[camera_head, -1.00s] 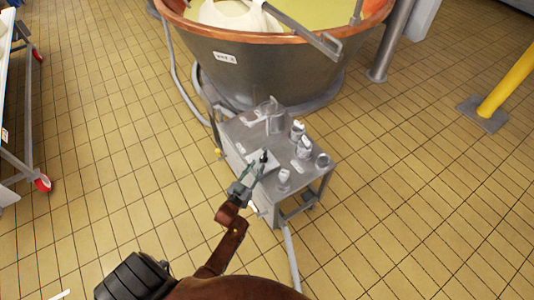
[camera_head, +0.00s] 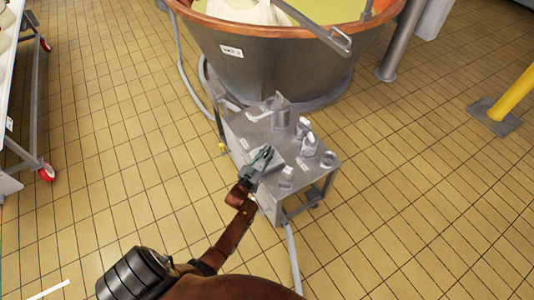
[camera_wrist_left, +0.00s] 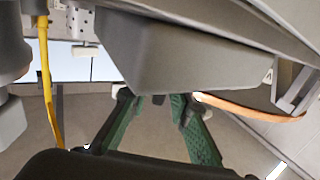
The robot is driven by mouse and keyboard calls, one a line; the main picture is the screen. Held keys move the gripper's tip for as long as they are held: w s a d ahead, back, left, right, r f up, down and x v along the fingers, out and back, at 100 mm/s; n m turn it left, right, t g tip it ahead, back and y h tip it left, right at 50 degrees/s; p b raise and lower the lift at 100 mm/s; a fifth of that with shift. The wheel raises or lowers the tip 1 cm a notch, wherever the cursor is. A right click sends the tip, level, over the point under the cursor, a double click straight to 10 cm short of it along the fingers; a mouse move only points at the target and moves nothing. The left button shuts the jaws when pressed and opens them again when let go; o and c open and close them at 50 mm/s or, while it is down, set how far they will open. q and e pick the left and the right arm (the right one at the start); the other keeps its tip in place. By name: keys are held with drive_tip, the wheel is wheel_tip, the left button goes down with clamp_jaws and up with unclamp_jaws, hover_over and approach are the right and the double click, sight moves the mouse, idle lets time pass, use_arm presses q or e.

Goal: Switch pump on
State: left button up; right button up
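The pump unit is a grey metal cart (camera_head: 312,172) on legs, standing in front of the copper-rimmed vat. Its top carries several round fittings and a pale plate at the left, where my left gripper (camera_head: 264,155) is. The gripper's green fingers lie over that plate and hide most of it, including the small dark knob there. In the left wrist view, the two fingers of the gripper (camera_wrist_left: 155,98) stand apart, with a small dark shape between their tips. I cannot tell whether they touch the knob. My right gripper is not in view.
The large vat (camera_head: 275,68) stands behind the cart, with pale liquid inside. A hose (camera_head: 292,255) runs from the cart towards the front. A wheeled rack (camera_head: 38,95) stands at the left, and a yellow post (camera_head: 513,98) at the right. Tiled floor is clear on both sides.

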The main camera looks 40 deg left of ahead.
use_arm(q)
clamp_jaws()
